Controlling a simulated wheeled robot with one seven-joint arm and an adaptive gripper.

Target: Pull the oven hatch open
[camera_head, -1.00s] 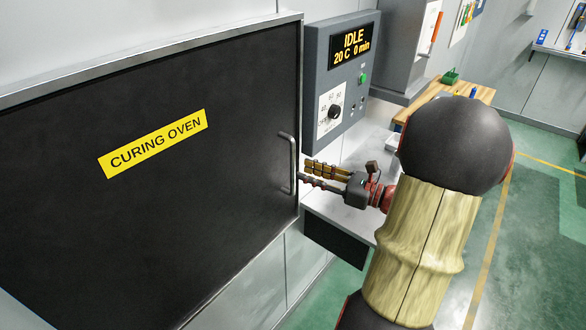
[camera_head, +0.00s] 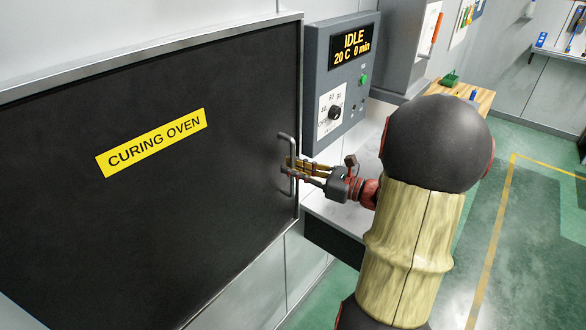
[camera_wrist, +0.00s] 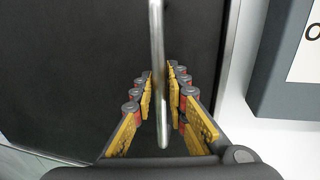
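The oven hatch (camera_head: 200,220) is a large black panel with a yellow "CURING OVEN" label, and it looks closed in its frame. Its metal bar handle (camera_head: 284,143) stands upright near the right edge. My gripper (camera_head: 290,166) is at the handle's height, with its fingertips reaching the bar. In the wrist view the handle (camera_wrist: 157,70) runs between the two yellow-padded fingers of my gripper (camera_wrist: 160,95). A narrow gap shows on both sides of the bar, so the fingers are open around it.
The grey control panel (camera_head: 341,80) reads "IDLE 20 C 0 min" and stands just right of the hatch, close to my gripper. A pale worktop (camera_head: 345,222) lies below it. The green floor (camera_head: 525,230) is clear at the right.

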